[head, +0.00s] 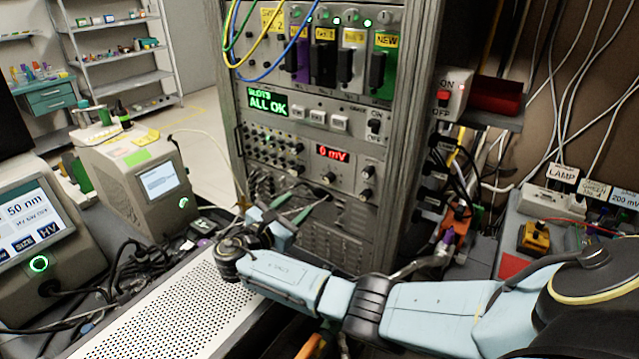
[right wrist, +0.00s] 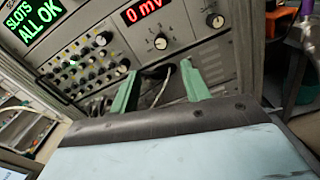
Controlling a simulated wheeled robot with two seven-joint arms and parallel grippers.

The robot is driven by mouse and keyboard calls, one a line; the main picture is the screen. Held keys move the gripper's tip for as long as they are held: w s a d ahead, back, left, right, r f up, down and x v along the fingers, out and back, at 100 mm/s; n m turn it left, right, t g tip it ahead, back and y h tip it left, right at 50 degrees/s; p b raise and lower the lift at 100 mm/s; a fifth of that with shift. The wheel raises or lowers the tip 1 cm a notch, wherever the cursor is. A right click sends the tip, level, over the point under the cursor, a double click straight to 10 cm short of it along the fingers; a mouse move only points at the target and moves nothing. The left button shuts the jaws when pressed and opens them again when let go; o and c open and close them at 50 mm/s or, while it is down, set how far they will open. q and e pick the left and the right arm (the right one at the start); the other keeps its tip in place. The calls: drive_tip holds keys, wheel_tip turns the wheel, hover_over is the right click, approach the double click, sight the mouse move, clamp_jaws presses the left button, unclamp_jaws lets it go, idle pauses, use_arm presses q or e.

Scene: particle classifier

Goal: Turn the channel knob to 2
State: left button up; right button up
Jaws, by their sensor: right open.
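The rack panel with the red "0 mV" display (head: 332,153) carries a knob (head: 328,177) just under the display and other knobs (head: 366,194) to the right. In the right wrist view the knob under the display (right wrist: 160,43) has a light dial with a pointer and marks. My right gripper (head: 312,192) has green fingers, open and empty, pointing at the rack just below that knob. In the right wrist view the fingertips (right wrist: 159,70) are spread below it, apart from it. My left gripper is out of view.
A panel of small knobs and jacks (head: 270,145) lies left of the display, under the green "ALL OK" screen (head: 267,103). Yellow and blue cables hang above. A perforated metal plate (head: 165,320) lies in front. Boxes with screens (head: 145,185) stand left.

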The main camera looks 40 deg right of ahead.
approach(326, 182)
drive_tip(key=d, duration=0.1)
drive_tip(key=x, duration=0.7)
drive_tip(key=shift+w+d+r, duration=0.1)
drive_tip(key=shift+w, duration=0.05)
drive_tip(key=shift+w+d, duration=0.15)
drive_tip(key=shift+d, duration=0.3)
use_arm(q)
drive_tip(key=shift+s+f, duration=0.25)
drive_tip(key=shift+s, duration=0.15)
use_arm(e)
drive_tip(key=c, duration=1)
use_arm(q)
drive_tip(key=shift+b, duration=0.3)
